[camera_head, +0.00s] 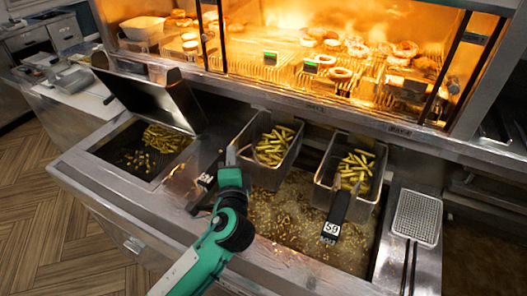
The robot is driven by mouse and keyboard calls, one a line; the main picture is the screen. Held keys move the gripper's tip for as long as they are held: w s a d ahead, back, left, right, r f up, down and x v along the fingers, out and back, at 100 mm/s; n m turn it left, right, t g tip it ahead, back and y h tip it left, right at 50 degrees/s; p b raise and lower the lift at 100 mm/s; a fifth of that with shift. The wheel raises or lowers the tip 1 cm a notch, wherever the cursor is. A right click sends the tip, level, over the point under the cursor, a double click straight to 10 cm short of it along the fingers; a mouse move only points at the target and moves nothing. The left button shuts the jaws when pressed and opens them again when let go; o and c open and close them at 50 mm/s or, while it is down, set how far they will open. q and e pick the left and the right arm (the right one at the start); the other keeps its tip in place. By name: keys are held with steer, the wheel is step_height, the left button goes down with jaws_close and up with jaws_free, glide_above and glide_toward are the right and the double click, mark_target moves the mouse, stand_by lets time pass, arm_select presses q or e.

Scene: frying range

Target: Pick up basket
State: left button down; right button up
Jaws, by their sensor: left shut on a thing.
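Two metal fry baskets with fries in them hang at the fryer. The left basket (268,177) is at the middle of the view, and its black labelled handle (206,181) shows beside my gripper. The right basket (322,183) has its black handle (336,217) sloping toward me. My left gripper (231,158) is shut on the left basket's handle, just in front of the basket; the arm hides part of the grip. My right gripper is not in view.
Bubbling oil with bits of food fills the fryer vat (290,215) below the baskets. A bin of fries (155,150) with a raised dark lid (150,95) is on the left. A mesh skimmer (417,218) lies on the right ledge. A lit food warmer (330,50) stands behind.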

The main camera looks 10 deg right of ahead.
arm_select(q)
steer(key=shift+r, duration=0.15)
steer(key=shift+r+b, duration=0.65)
steer(key=shift+r, duration=0.9)
steer(key=s+a+b, duration=0.2)
steer(key=s+a, duration=0.8)
steer(key=s, duration=0.4)
steer(key=shift+s+a, duration=0.3)
steer(key=shift+r, duration=0.1)
